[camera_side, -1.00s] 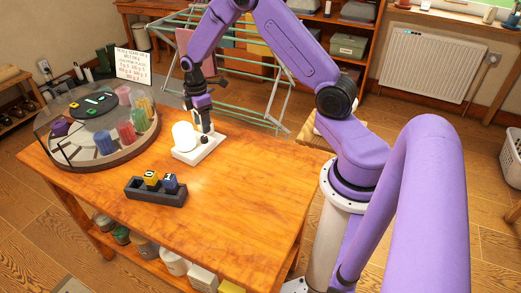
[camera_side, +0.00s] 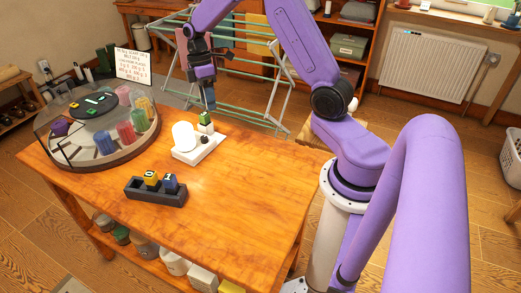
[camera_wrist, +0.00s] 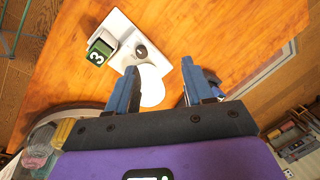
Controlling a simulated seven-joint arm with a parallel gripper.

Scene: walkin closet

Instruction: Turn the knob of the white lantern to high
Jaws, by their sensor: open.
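The white lantern stands on the wooden table, with a flat white base (camera_side: 190,156) and a rounded white lamp (camera_side: 183,136). Its small dark knob (camera_side: 204,139) is on the base, right of the lamp; it also shows in the wrist view (camera_wrist: 141,50). A green cube marked 3 (camera_wrist: 98,50) sits at the base's far end on a white block, and shows in the side view (camera_side: 206,116). My gripper (camera_side: 210,105) is open and empty above the lantern, apart from the knob. Its fingers (camera_wrist: 160,68) are spread in the wrist view. The knob's setting is too small to read.
A round clear-sided case (camera_side: 105,155) with coloured jars stands at the table's left. A dark tray (camera_side: 150,197) with yellow and blue cubes lies in front. A drying rack (camera_side: 275,105) stands behind the table. The table's right side is clear.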

